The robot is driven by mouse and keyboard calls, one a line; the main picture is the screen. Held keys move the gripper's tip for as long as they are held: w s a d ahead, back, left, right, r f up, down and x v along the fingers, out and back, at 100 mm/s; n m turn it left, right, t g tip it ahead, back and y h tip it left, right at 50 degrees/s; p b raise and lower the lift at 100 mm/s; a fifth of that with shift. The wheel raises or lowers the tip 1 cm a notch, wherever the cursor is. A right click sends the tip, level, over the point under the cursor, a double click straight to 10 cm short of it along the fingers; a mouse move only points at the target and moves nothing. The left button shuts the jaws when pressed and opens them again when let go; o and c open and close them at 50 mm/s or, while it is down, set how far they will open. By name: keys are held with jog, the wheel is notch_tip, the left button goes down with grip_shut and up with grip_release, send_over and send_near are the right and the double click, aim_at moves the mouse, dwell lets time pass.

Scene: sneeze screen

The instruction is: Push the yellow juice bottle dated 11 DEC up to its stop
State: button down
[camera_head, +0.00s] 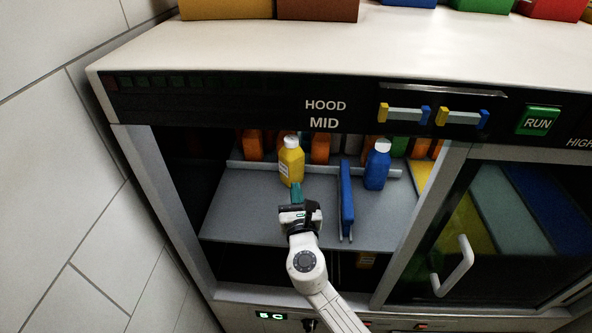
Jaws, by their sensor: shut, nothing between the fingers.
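The yellow juice bottle (291,163) stands upright on the grey shelf inside the open left bay of the cabinet. It has a white cap and a pale label on its left side; the date is too small to read. It is just in front of a light rail (240,168) that runs across the shelf. My gripper (297,190) is shut and empty, with its teal fingertips right in front of the bottle's lower part. I cannot tell whether they touch it. The bottle's lower front is partly hidden by the fingertips.
A blue bottle (377,167) stands to the right by the rail. A blue upright divider (347,198) stands between it and my gripper. Orange bottles (320,148) stand behind the rail. The cabinet's left post (165,205) and the closed right door (515,220) border the opening. The shelf's left part is clear.

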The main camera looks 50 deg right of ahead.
aim_at(292, 164)
jog(key=x, duration=0.8)
jog(key=shift+w, duration=0.1)
jog(key=shift+b+x, duration=0.55)
jog(key=shift+x, duration=0.35)
jog(key=shift+f, duration=0.1)
